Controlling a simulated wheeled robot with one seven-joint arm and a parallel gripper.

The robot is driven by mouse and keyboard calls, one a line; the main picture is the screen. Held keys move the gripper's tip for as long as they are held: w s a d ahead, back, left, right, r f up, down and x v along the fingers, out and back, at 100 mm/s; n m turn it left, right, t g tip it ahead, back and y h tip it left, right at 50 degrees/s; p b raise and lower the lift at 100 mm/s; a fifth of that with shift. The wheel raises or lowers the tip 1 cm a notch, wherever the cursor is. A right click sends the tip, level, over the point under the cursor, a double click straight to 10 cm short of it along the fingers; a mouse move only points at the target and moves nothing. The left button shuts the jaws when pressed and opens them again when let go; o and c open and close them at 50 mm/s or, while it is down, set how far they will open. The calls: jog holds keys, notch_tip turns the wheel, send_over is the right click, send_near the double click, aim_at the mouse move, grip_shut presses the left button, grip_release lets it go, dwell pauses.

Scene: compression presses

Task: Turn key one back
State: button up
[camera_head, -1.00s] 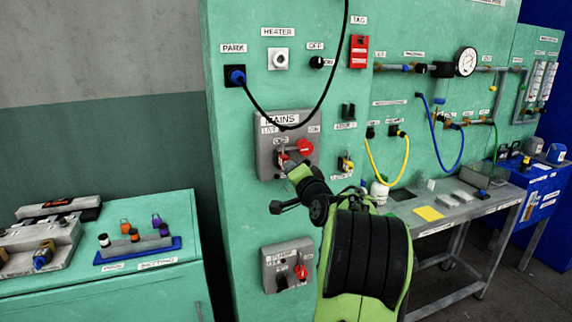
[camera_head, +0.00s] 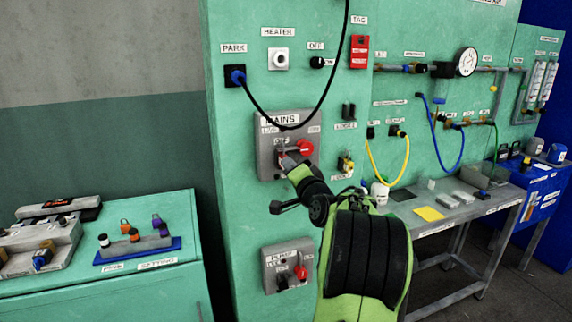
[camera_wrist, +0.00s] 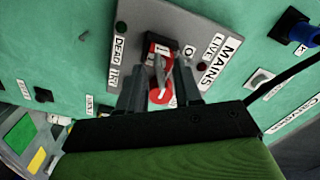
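The grey MAINS box (camera_head: 268,165) is on the green panel; in the wrist view its plate (camera_wrist: 200,35) fills the upper middle. A red key-like piece (camera_wrist: 160,49) stands on the plate, with a round red tag (camera_wrist: 160,97) below it and a thin grey part in front. A red part (camera_head: 305,147) shows on the box's right in the head view. My gripper (camera_head: 288,160) is at the box, and in the wrist view its two dark fingers (camera_wrist: 160,82) stand either side of the red piece. I cannot tell whether they touch it.
A black cable hangs from the PARK socket (camera_head: 236,77) across the top of the MAINS box. The PUMP box (camera_head: 272,268) is below, close to my arm. A steel table (camera_head: 468,208) stands right; a green cabinet (camera_head: 150,285) stands left.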

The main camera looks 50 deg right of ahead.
jog(key=shift+o, duration=0.5)
jog(key=o, duration=0.5)
jog(key=shift+c, duration=0.2)
jog(key=b+v, duration=0.2)
jog(key=v, duration=1.3)
jog(key=shift+s+a, duration=0.15)
jog(key=shift+s, duration=0.2)
jog(key=shift+f, duration=0.1)
